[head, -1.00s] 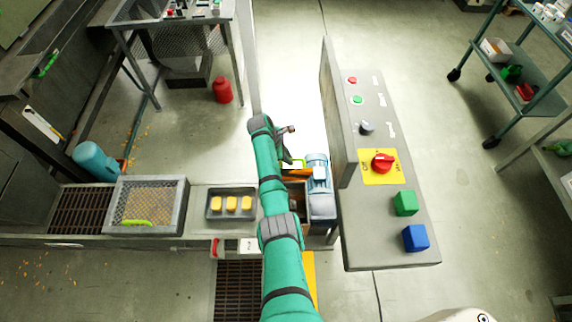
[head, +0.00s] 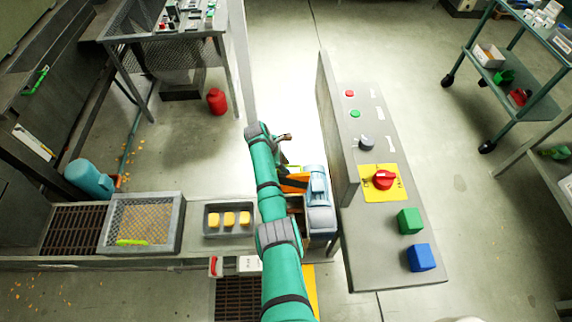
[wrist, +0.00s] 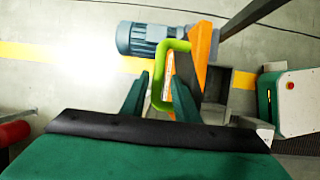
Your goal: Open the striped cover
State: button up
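The striped cover (wrist: 202,48) is an orange and dark panel, seen nearly edge-on and tilted in the wrist view. In the head view its orange part (head: 294,183) shows beside my arm, partly hidden. A bright green handle (wrist: 158,78) stands out from the cover. My gripper (wrist: 160,86) is open, with one green finger on each side of the handle's near bar. The right finger overlaps the handle's lower end, and I cannot tell whether it touches. In the head view my gripper (head: 283,138) is small and its fingers are unclear.
A blue-grey motor (wrist: 150,40) adjoins the cover; it also shows in the head view (head: 317,190). A control panel (head: 380,235) with a red switch (head: 384,180) stands close on the right. A tray of yellow blocks (head: 229,234) lies left of my arm. Open floor lies beyond.

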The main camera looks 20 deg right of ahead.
jog(key=shift+w+a+r, duration=0.15)
jog(key=shift+r, duration=0.4)
notch_tip(320, 180, up, 2)
jog(key=shift+w+a+r, duration=0.1)
jog(key=shift+r, duration=0.15)
jog(key=s+r, duration=0.2)
jog(key=s+a+r, duration=0.1)
jog(key=s+r, duration=0.2)
jog(key=shift+a+r, duration=0.1)
jog(key=shift+r, duration=0.1)
jog(key=s+a+r, duration=0.2)
jog(key=s+r, duration=0.2)
jog(key=s, duration=0.4)
jog(key=shift+s+a+r, duration=0.15)
jog(key=shift+s+a, duration=0.15)
jog(key=shift+s, duration=0.05)
